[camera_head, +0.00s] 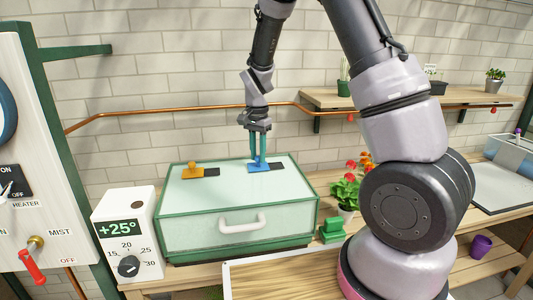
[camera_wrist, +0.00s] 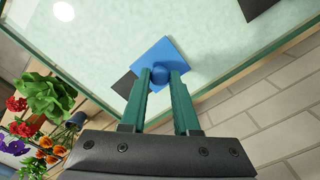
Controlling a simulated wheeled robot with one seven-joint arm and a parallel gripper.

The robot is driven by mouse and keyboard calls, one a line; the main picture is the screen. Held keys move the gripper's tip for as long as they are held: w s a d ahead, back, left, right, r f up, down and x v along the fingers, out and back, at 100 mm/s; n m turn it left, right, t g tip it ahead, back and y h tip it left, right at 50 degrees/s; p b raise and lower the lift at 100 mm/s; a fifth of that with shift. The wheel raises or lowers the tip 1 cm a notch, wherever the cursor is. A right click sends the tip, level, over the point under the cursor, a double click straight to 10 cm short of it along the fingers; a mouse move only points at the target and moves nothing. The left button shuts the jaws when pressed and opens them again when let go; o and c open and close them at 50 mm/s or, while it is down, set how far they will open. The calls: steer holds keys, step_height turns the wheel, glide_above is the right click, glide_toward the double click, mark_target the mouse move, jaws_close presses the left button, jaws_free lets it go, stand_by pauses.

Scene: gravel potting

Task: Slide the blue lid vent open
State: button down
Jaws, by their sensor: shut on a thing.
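The blue lid vent (camera_head: 258,168) is a flat blue slider with a small round knob, on the pale glass lid (camera_head: 225,178) of a green-framed propagator box. A dark slot (camera_head: 277,167) shows beside its right side. My gripper (camera_head: 258,162) points straight down at the vent. In the wrist view the green fingertips (camera_wrist: 161,76) are shut on the blue knob, one on each side. The blue plate (camera_wrist: 168,55) shows around them, with part of a dark slot (camera_wrist: 124,86) at its left.
An orange vent (camera_head: 192,172) with its own dark slot sits on the lid's left. A thermostat box (camera_head: 127,235) reading +25° stands left of the propagator. Potted flowers (camera_head: 346,190) and a green block (camera_head: 332,230) stand to the right.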

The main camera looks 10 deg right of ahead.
mark_target(256, 157)
steer(key=shift+a, duration=0.2)
steer(key=c, duration=0.7)
jaws_free()
steer(key=shift+a, duration=0.15)
steer(key=shift+o, duration=0.2)
steer(key=shift+r, duration=0.15)
step_height(256, 157, up, 11)
steer(key=shift+f, duration=0.2)
